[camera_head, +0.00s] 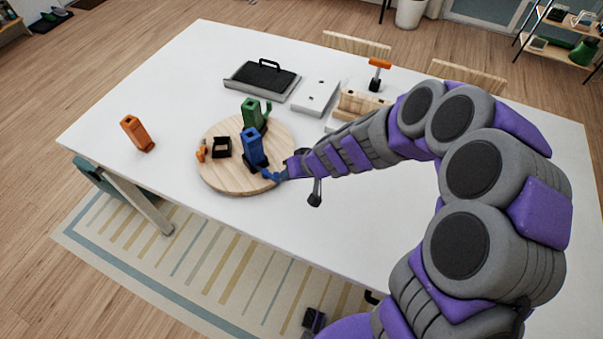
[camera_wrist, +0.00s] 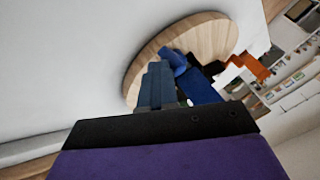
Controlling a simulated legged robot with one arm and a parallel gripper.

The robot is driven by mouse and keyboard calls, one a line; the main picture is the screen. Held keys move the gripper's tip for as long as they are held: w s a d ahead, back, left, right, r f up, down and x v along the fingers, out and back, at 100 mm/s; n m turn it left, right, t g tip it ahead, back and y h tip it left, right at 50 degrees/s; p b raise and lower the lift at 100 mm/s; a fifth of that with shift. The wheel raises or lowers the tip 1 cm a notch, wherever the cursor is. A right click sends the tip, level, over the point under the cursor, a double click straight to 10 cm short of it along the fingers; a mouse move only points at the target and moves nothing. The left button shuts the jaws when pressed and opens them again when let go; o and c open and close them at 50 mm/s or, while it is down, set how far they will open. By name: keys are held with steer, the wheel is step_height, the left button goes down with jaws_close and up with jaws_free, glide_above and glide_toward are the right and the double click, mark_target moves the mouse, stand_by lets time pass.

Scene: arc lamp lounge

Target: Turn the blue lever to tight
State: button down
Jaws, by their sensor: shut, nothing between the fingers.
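The blue post (camera_head: 252,147) stands upright on a round wooden board (camera_head: 228,183), beside a green post (camera_head: 253,113). The blue lever (camera_head: 268,174) appears low at the blue post's near right side; its exact angle is hard to tell. In the wrist view a rounded blue part (camera_wrist: 175,62), probably the lever, shows just past my fingertips, with the blue post (camera_wrist: 201,88) to its right. My gripper (camera_head: 284,174) is shut and empty, its tip at or very near the lever. I cannot tell whether they touch. No tight mark is readable.
A black square holder (camera_head: 221,147) and a small orange part (camera_head: 201,153) sit on the board's left. An orange post (camera_head: 137,133) stands on the white table (camera_head: 360,220). A black tray (camera_head: 262,79), white block (camera_head: 316,95) and wooden piece (camera_head: 362,104) stand behind.

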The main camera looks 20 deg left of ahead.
steer(key=shift+s, duration=0.1)
steer(key=shift+a, duration=0.25)
steer(key=shift+w+a, duration=0.35)
steer(key=shift+a, duration=0.2)
